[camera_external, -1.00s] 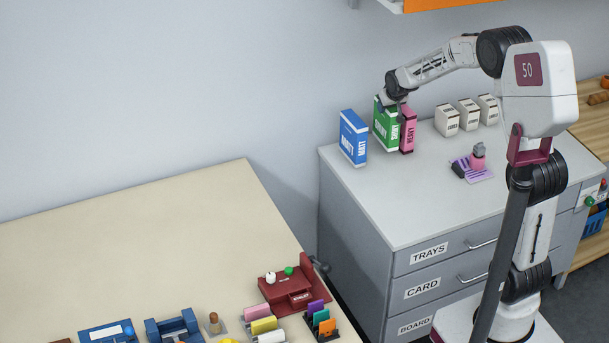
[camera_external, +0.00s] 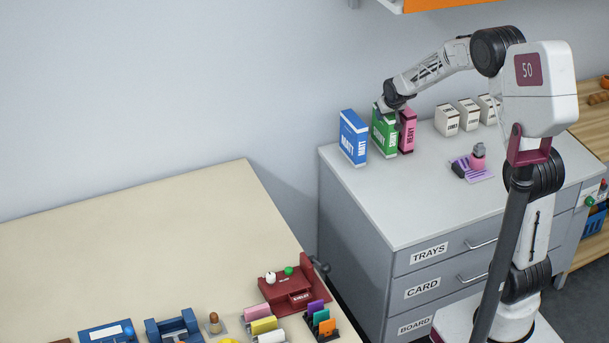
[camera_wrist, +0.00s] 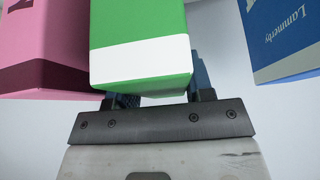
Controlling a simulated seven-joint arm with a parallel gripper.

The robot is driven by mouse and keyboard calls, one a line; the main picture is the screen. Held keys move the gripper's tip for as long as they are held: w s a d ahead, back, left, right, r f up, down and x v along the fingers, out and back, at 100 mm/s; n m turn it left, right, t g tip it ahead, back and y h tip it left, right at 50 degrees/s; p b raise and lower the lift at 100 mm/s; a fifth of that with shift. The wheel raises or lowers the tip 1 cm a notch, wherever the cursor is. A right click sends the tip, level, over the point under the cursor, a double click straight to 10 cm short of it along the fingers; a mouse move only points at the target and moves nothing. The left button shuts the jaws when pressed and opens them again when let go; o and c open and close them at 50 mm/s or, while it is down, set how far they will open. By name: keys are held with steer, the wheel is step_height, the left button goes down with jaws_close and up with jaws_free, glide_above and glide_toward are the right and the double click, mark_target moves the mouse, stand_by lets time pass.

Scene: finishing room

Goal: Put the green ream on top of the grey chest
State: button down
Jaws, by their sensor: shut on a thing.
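The green ream (camera_external: 384,133) stands upright at the back left of the grey chest (camera_external: 350,200), between a blue ream and a pink ream. Its bottom edge looks to be on or just above the chest top; I cannot tell which. My gripper (camera_external: 387,106) is over its upper end and shut on it. In the wrist view the green ream (camera_wrist: 140,55) with its white band fills the middle, between the fingers of my gripper (camera_wrist: 160,98). Its far end is hidden there.
The blue ream (camera_external: 353,138) is close on the left and the pink ream (camera_external: 408,131) close on the right. Several white boxes (camera_external: 446,120) stand further right along the wall. A purple stand (camera_external: 472,168) is nearer the chest's front. The chest's front left top is clear.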

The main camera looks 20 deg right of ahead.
steer(key=c, duration=0.8)
jaws_free()
steer(key=shift+f, duration=0.15)
steer(key=shift+v, duration=0.85)
steer(key=v, duration=1)
steer(key=shift+s+r, duration=0.1)
steer(key=shift+r, duration=0.2)
